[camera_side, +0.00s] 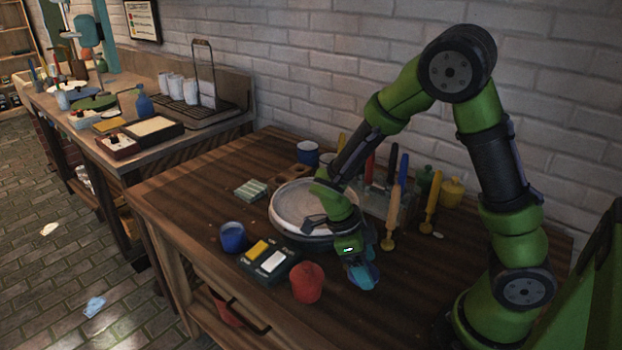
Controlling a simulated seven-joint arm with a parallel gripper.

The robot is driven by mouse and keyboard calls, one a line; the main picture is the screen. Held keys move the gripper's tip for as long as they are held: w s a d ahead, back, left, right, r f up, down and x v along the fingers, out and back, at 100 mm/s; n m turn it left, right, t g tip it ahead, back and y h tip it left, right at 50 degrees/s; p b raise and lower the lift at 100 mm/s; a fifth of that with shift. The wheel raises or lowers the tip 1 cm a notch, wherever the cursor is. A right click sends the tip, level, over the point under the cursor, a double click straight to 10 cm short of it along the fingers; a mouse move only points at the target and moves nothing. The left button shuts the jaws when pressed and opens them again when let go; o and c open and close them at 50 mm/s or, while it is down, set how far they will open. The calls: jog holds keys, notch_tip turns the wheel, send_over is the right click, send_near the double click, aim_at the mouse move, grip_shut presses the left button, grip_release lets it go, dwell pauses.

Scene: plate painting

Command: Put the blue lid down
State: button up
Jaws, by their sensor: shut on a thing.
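My gripper (356,264) points down over the front part of the table, in front of the plate. It is shut on the blue lid (367,281), which shows as a small blue shape under the fingers. The fingers hide part of the lid, and I cannot tell whether it touches the table.
A red pot (307,283) stands just left of my gripper. A dark box with yellow and white blocks (268,261) is beside it. The white plate (290,209) is behind. Upright tools (393,205) and green and yellow pots (452,192) stand at the back right.

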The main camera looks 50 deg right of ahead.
jog(key=shift+f, duration=0.9)
jog(key=shift+f, duration=0.15)
jog(key=o, duration=1)
jog(key=shift+o, duration=0.2)
jog(key=v, duration=1.1)
jog(key=s+a+r+n+t+y, duration=0.1)
jog(key=r+n+t, duration=0.4)
jog(key=n, duration=0.8)
jog(key=s+a+r+n+t+y, duration=0.1)
jog(key=s+r+n+t+y, duration=0.2)
jog(key=r+n+t, duration=0.3)
notch_tip(320, 180, up, 3)
jog(key=s+n, duration=0.1)
jog(key=n, duration=0.6)
jog(key=shift+s, duration=0.4)
